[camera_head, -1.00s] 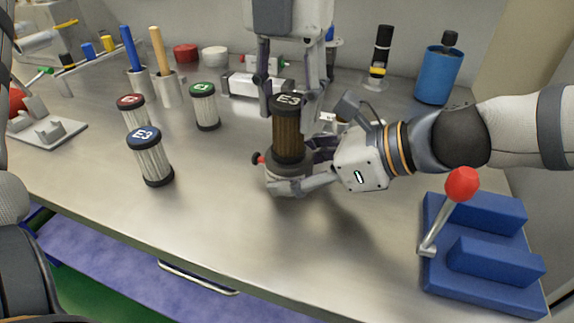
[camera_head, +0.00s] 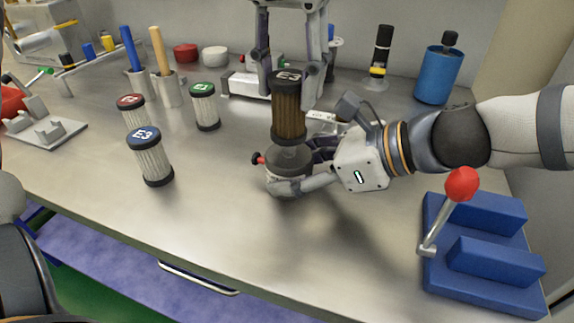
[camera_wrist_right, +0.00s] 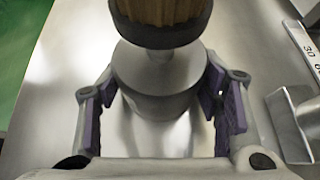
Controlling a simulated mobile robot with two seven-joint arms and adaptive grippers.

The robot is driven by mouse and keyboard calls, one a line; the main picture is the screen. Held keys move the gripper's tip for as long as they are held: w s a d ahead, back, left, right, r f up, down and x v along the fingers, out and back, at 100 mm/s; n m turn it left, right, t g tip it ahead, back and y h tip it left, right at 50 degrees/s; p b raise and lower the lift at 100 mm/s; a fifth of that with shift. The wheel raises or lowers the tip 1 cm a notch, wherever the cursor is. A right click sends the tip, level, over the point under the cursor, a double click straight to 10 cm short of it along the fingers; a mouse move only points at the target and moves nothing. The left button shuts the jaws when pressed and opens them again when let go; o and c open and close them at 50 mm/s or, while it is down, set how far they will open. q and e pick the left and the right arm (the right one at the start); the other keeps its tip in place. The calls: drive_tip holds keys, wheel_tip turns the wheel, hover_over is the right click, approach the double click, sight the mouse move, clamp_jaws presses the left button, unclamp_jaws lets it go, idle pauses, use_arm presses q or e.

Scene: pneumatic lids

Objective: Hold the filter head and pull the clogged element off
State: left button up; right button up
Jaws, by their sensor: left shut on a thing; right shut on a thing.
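The clogged element (camera_head: 289,118) is a brown pleated cylinder with black end caps marked E3. My left gripper (camera_head: 290,92) comes from above and is shut on its upper part. The element is upright above the grey filter head (camera_head: 288,183), with a gap and a short post showing between them. My right gripper (camera_head: 300,180) is shut on the filter head low at the table, its purple pads at the sides. In the right wrist view the filter head (camera_wrist_right: 160,80) sits between my fingers, below the element (camera_wrist_right: 160,20).
Clean elements stand to the left: a blue-capped E3 (camera_head: 150,157), a green-capped one (camera_head: 205,107) and a red-capped one (camera_head: 132,110). A blue fixture (camera_head: 480,255) with a red-knobbed lever is at the right front. The table's front middle is clear.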

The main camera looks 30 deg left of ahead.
use_arm(q)
drive_tip(key=shift+r, duration=0.4)
use_arm(e)
drive_tip(key=shift+f, duration=0.15)
use_arm(q)
drive_tip(key=shift+r, duration=0.1)
drive_tip(key=shift+r, duration=2.45)
use_arm(e)
drive_tip(key=o, duration=1.2)
drive_tip(key=shift+c, duration=0.2)
